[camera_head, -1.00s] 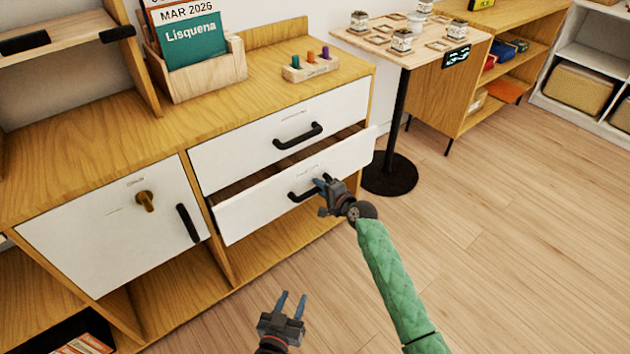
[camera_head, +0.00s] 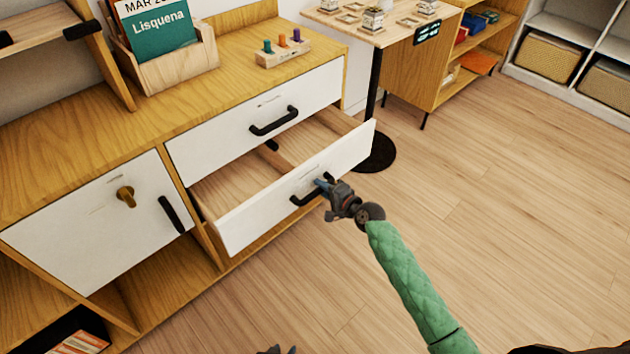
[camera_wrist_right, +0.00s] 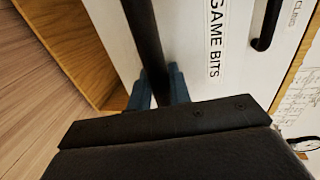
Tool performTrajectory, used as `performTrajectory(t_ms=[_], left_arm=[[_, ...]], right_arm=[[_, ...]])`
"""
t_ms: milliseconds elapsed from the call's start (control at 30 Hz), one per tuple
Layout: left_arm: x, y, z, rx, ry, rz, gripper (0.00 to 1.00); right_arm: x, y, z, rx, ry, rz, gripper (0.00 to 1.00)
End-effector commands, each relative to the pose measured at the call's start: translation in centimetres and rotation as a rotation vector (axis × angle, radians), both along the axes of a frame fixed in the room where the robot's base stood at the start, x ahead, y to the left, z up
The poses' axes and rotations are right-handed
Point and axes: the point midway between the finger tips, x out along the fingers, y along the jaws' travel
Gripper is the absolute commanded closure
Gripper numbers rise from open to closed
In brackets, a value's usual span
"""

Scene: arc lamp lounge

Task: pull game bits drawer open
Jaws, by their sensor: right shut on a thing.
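The game bits drawer (camera_head: 262,217) is the lower white drawer of the wooden cabinet and stands well open, with its wooden inside showing. Its "GAME BITS" label (camera_wrist_right: 216,40) is readable in the right wrist view. My right gripper (camera_head: 324,186) is shut on the drawer's black bar handle (camera_head: 306,196). In the right wrist view its blue fingers (camera_wrist_right: 158,88) sit on either side of the dark handle bar (camera_wrist_right: 146,40). My left gripper (camera_head: 278,349) only shows as dark tips at the bottom edge, and its jaws cannot be made out.
The upper drawer (camera_head: 228,130) is closed above. A cabinet door (camera_head: 90,222) with a key is shut at left. A round-based table (camera_head: 374,150) stands just behind the drawer's right end. The floor (camera_head: 510,220) in front and to the right is clear.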

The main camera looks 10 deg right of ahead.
Motion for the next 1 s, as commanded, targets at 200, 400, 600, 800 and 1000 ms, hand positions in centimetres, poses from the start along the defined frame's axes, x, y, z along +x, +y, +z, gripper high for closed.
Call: performTrajectory(t_ms=[200, 400, 600, 800, 1000], left_arm=[[0.0, 0.0, 0.6, -0.001, 0.000, -0.001, 0.61], [-0.1, -0.1, 0.7, -0.001, 0.002, -0.002, 0.61], [-0.1, -0.1, 0.8, -0.001, 0.002, -0.002, 0.61], [-0.1, -0.1, 0.9, -0.001, 0.001, -0.001, 0.61], [0.1, -0.1, 1.0, -0.001, -0.001, 0.000, 0.61]], right_arm=[[-2.9, -2.0, -0.1, -0.003, 0.003, 0.001, 1.00], [-4.7, -3.3, -0.1, -0.002, 0.003, 0.001, 1.00], [-5.7, -4.1, -0.2, -0.002, 0.002, 0.000, 1.00], [-6.0, -4.3, -0.1, 0.000, 0.002, 0.001, 1.00], [-6.0, -4.3, -0.1, 0.000, 0.002, 0.001, 1.00]])
